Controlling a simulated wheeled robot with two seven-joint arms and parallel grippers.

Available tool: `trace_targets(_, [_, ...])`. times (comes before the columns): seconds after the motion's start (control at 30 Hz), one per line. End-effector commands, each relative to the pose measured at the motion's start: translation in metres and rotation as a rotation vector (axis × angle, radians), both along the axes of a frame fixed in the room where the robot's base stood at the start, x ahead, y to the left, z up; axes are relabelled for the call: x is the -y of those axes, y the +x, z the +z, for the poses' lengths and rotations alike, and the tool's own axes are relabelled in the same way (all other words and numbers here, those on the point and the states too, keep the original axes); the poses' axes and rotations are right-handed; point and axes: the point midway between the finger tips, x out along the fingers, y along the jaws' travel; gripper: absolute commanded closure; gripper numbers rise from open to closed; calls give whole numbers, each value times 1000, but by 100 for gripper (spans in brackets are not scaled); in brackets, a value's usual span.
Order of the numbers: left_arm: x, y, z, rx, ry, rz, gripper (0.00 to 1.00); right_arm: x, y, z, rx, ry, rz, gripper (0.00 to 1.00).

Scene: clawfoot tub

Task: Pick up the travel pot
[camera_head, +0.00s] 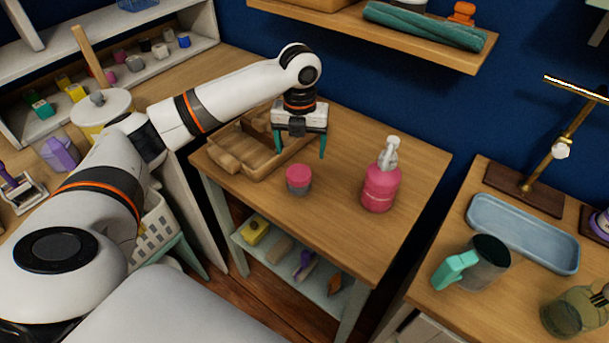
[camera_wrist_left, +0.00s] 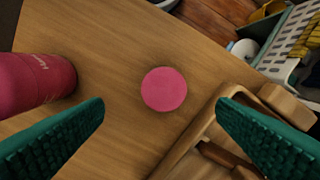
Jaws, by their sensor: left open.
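The travel pot (camera_head: 299,180), a small round jar with a pink lid and a greyish lower part, stands upright on the wooden table. In the left wrist view its pink lid (camera_wrist_left: 164,89) shows from above, near the middle of the picture. My left gripper (camera_head: 300,153) points down with its teal fingers apart, above the table and behind the pot in the head view. In the left wrist view the fingers stand to either side below the lid, with nothing between them. My right gripper is not in view.
A pink pump bottle (camera_head: 381,188) stands to the right of the pot. A wooden tray (camera_head: 246,163) lies close on the left, partly under my arm. The table front is clear. A wall shelf (camera_head: 400,38) hangs behind; another table with a blue tray (camera_head: 522,234) is at right.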

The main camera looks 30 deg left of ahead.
Motion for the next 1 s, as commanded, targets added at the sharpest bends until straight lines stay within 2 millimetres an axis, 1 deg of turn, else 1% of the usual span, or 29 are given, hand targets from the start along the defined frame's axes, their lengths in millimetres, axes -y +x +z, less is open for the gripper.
trace_targets(0.13, [-1,-1,-23,-6,1,-6,20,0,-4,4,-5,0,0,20])
trace_targets(0.3, [0,-1,-51,-4,0,-4,20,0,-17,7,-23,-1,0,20])
trace_targets(0.4, [0,-1,-61,-2,-1,-3,20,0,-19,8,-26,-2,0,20])
trace_targets(0.57, [-1,-1,-72,-3,0,-4,20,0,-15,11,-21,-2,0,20])
trace_targets(0.7, [-4,-1,-92,-4,0,-2,20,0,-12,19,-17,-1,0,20])
trace_targets(0.8, [-4,0,-107,-3,1,-4,20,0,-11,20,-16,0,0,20])
trace_targets(0.9, [-4,0,-115,0,0,-5,20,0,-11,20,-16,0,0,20])
trace_targets(1.0, [-4,0,-117,0,0,-5,20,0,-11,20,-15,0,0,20])
